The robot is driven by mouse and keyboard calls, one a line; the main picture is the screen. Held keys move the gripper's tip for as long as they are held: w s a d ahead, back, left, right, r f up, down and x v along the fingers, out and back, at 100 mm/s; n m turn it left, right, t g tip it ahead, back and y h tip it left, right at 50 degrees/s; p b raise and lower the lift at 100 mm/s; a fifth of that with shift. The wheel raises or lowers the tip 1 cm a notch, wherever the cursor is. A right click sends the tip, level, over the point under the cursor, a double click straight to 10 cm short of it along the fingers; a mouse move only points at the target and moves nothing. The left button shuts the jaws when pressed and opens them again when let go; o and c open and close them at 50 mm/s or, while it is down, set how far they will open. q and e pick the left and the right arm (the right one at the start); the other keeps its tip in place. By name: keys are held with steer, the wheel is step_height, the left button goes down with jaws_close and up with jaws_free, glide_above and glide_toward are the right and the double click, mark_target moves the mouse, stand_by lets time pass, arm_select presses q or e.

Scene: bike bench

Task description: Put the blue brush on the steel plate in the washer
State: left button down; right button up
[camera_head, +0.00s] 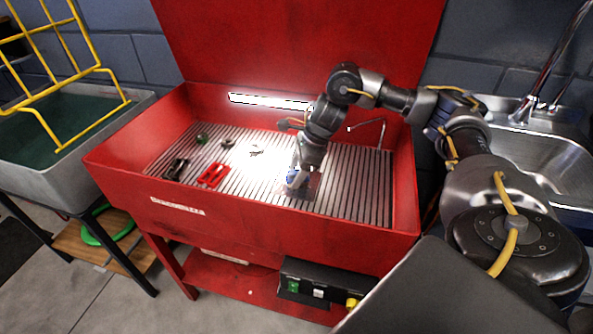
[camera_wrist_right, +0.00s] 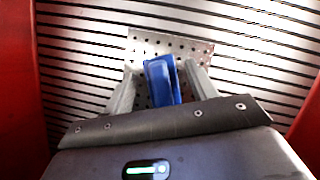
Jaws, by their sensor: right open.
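The red washer (camera_head: 320,221) has a slatted floor. A perforated steel plate (camera_wrist_right: 196,52) lies on the slats under my right gripper. The blue brush (camera_wrist_right: 162,80) is over the plate in the right wrist view, between the two fingers of my right gripper (camera_wrist_right: 158,78). The fingers are open, with the brush between them. In the head view the blue brush (camera_head: 293,176) shows in part at the fingertips of my right gripper (camera_head: 298,183), and the arm hides much of the plate (camera_head: 311,188). I cannot tell whether the brush touches the plate. My left gripper is not in view.
A red tool (camera_head: 213,175), a dark part (camera_head: 176,168) and several small parts lie on the slats at left. A thin metal spout (camera_head: 372,124) stands at the back right. A steel sink (camera_head: 545,150) is at right and a green-filled tub (camera_head: 50,128) at left.

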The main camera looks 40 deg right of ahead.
steer(key=shift+r, duration=0.1)
steer(key=shift+d+r, duration=0.1)
steer(key=shift+r, duration=0.25)
steer(key=p+v, duration=0.1)
steer(key=v, duration=0.4)
steer(key=shift+r, duration=0.25)
arm_select(q)
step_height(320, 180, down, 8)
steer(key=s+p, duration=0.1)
steer(key=p, duration=0.1)
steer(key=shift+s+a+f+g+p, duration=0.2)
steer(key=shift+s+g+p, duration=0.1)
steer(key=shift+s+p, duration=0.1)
arm_select(e)
steer(key=shift+v, duration=2.95)
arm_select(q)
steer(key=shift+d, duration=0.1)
arm_select(e)
steer(key=shift+s+d, duration=0.1)
steer(key=shift+d, duration=0.05)
